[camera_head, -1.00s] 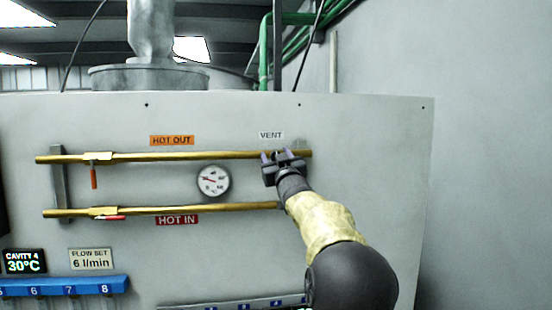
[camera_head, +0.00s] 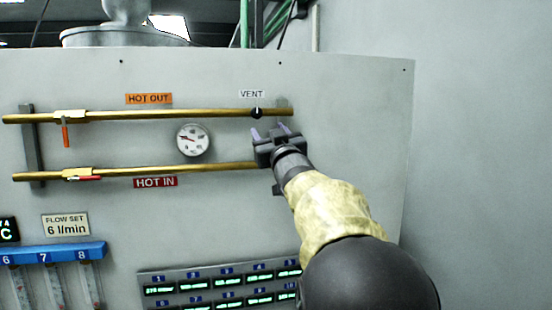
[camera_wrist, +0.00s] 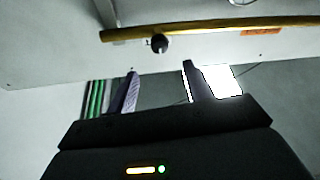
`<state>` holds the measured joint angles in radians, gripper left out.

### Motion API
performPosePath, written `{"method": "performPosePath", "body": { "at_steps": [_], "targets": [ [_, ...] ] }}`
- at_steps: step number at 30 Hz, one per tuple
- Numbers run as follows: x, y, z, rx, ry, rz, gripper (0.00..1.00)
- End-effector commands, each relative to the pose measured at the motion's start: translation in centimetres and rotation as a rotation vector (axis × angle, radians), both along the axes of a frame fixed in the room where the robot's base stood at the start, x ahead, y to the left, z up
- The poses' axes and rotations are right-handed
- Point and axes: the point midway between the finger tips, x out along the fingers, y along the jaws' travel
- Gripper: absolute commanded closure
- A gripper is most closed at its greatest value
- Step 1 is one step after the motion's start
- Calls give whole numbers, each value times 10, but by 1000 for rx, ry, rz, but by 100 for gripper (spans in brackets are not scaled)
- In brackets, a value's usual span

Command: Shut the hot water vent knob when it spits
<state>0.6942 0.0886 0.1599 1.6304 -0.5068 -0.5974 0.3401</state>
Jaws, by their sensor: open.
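The vent knob (camera_head: 257,113) is a small black knob on the upper brass pipe (camera_head: 190,114), below the VENT label (camera_head: 251,94). No spray or water shows at it. In the wrist view the black knob (camera_wrist: 159,44) sits on the brass pipe (camera_wrist: 215,28), beyond and between the fingers. My gripper (camera_head: 271,133) is open and empty, just below and slightly right of the knob, apart from it. Its two fingers also show in the wrist view (camera_wrist: 160,85). The knob's fine turning position is too small to tell.
The lower HOT IN pipe (camera_head: 215,169) runs behind my gripper. A round gauge (camera_head: 193,140) sits left between the pipes. Red-handled valves (camera_head: 66,134) are at the far left. A display panel (camera_head: 215,285) is below. The panel right of my arm is bare.

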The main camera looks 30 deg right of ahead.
Motion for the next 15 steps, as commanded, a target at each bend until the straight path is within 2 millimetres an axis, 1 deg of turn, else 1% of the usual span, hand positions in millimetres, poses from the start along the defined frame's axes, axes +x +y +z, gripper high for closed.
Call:
{"method": "performPosePath", "body": {
  "at_steps": [1, 6, 10, 15],
  "targets": [
    [-10, 3, -7, -2, -3, -1, 48],
    [-36, 9, -17, -1, -1, -1, 48],
    [-46, 12, -20, 0, -1, 0, 48],
    [-48, 12, -20, 1, 0, 0, 48]
  ]
}}
